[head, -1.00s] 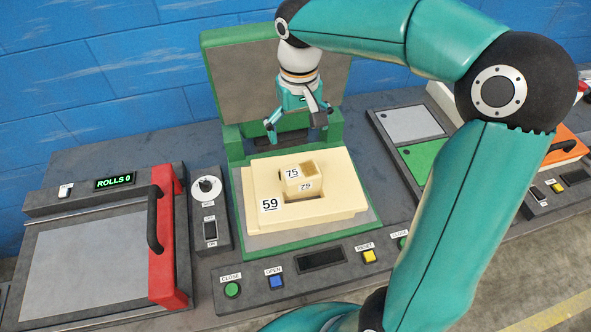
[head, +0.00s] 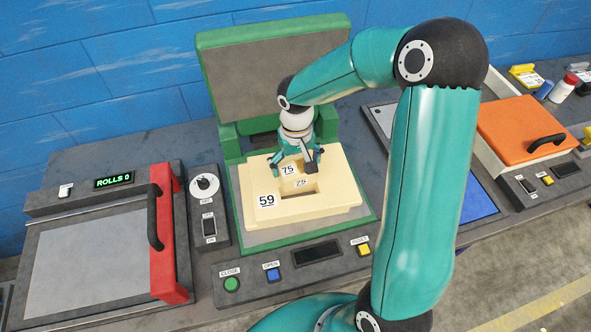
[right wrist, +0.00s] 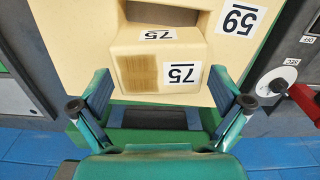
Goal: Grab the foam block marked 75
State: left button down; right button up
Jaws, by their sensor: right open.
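The cream foam block marked 75 (head: 297,184) sits in the recess of the cream foam mould marked 59 (head: 339,194), with its upper part standing proud. My right gripper (head: 293,169) is open over the block's back part, one finger to each side. In the right wrist view, the block (right wrist: 135,72) with its two 75 labels lies just ahead of the open fingers (right wrist: 161,101), between their lines. No contact shows. My left gripper is not in view.
The mould lies on the grey bed of a green press (head: 229,207) whose raised lid (head: 270,75) stands behind the gripper. Buttons (head: 273,274) line the front. An orange lid (head: 525,130) is at right.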

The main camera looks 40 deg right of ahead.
jog(key=shift+s+f, duration=0.1)
jog(key=shift+f, duration=0.7)
jog(key=c, duration=0.5)
jog(key=shift+r, duration=0.1)
jog(key=shift+c, duration=0.2)
